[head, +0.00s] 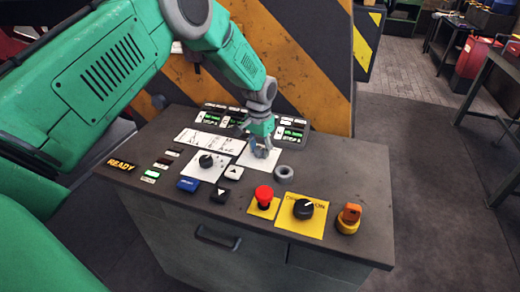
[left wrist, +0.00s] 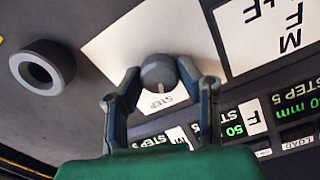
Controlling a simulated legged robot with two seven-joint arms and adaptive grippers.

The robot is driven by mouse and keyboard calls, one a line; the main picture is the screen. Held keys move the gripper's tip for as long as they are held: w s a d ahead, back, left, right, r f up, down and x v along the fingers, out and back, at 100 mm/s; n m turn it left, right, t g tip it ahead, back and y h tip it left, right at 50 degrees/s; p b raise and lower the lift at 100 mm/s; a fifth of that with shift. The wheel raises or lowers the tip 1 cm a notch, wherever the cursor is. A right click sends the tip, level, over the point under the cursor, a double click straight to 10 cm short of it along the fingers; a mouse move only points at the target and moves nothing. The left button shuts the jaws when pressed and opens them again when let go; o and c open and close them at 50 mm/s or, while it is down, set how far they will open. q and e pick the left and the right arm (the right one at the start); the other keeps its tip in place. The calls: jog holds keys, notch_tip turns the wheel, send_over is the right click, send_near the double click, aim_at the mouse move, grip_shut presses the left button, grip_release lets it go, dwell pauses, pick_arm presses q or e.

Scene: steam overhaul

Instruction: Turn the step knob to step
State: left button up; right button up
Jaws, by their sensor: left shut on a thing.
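The step knob (left wrist: 158,72) is a small dark round knob on a white plate (left wrist: 120,45), with the word STEP printed beside it. In the left wrist view a pale mark on the knob points towards that word. My left gripper (left wrist: 159,76) has one finger on each side of the knob and is shut on it. In the head view my left gripper (head: 262,149) reaches down onto the white plate (head: 258,160) at the back of the console, and its fingers hide most of the knob. My right gripper is in neither view.
On the grey console (head: 345,180), a grey ring (head: 284,171) lies right of the plate. Nearer are another black knob (head: 206,160), a red mushroom button (head: 264,196), a black knob on yellow (head: 303,208) and an orange switch (head: 349,215). Green displays (head: 292,133) stand behind.

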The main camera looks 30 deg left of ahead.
aim_at(260, 149)
pick_arm(q)
jog(key=shift+w+m, duration=0.1)
jog(key=shift+m, duration=0.8)
jog(key=o, duration=1.1)
jog(key=shift+o, duration=0.2)
notch_tip(260, 149, up, 12)
jog(key=shift+f, duration=0.15)
jog(key=shift+a, duration=0.1)
